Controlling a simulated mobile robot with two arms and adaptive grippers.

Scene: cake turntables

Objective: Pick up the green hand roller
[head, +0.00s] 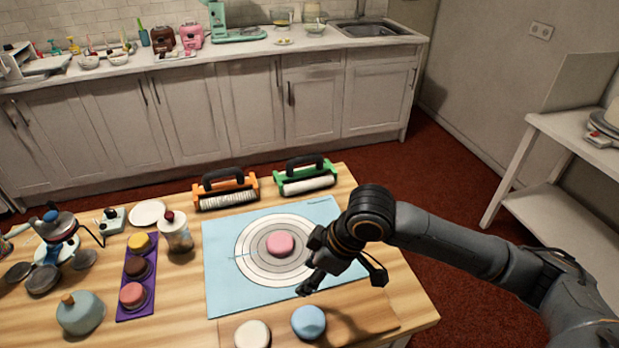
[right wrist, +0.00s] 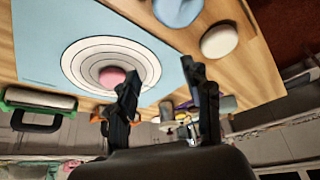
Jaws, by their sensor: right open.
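The green hand roller (head: 305,181) has a white cylinder, a green frame and a black handle. It lies at the back edge of the wooden table, behind the blue mat. In the right wrist view the green hand roller (right wrist: 40,99) is at the left, outside my fingers. My right gripper (head: 342,284) is open and empty over the right part of the mat, in front of the roller and apart from it. The open fingers also show in the right wrist view (right wrist: 161,69). My left gripper is not in view.
An orange roller (head: 226,194) lies just left of the green one. A pink cake (head: 280,243) sits on the ringed blue mat (head: 225,290). Blue (head: 308,321) and cream (head: 252,335) round cakes are at the front. A purple tray (head: 125,280) and a jar (head: 176,232) stand left.

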